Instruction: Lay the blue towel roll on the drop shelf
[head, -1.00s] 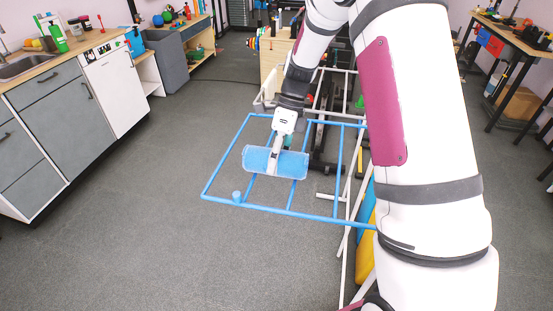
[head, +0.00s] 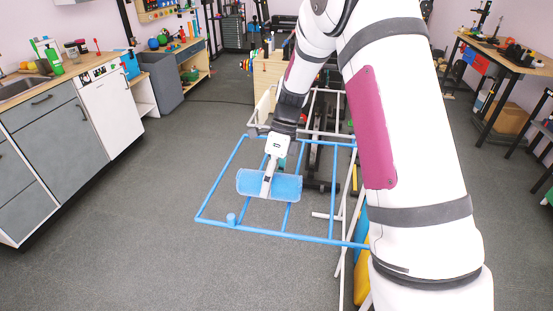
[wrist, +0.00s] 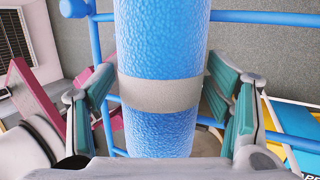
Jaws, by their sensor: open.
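The blue towel roll (head: 286,187) lies crosswise over the bars of a blue tube shelf (head: 290,236), inside its outer frame. The roll has a pale band around its middle, which shows in the wrist view with the roll (wrist: 160,40). My gripper (head: 268,186) is over the middle of the roll. In the wrist view, the green-padded fingers of my gripper (wrist: 161,90) are open, one on each side of the banded part. A small gap shows beside the fingers. The roll's underside is hidden, so I cannot tell for sure that it rests on the bars.
A short blue peg (head: 231,219) stands at the shelf's front left. White poles and yellow and blue panels (head: 362,255) are below its right side. A grey cabinet with a sink (head: 40,115) is at the left. The floor between cabinet and shelf is clear.

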